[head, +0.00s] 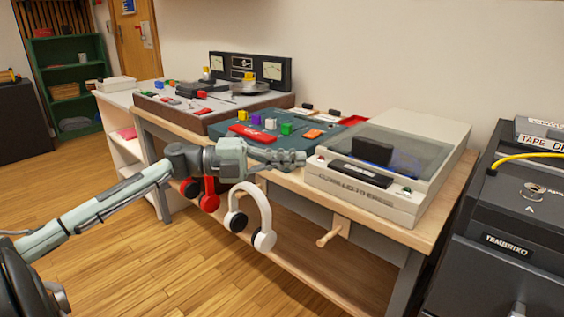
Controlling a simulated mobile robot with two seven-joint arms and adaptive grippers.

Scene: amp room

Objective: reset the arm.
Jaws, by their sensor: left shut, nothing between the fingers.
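My left arm (100,205) comes in from the left and reaches out in front of the wooden workbench (440,212). My left gripper (290,160) is at its end, near the bench's front edge, between the teal panel (262,125) and the beige machine with a clear lid (362,200). Its fingers are closed together and hold nothing. From this angle I cannot tell how far the fingertips are from the machine. My right gripper is not in view.
White headphones (239,220) and red headphones (209,203) hang at the bench's front, below my gripper. A wooden peg (328,238) sticks out to their right. A dark cabinet (510,240) stands at the right. The floor at the left is clear.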

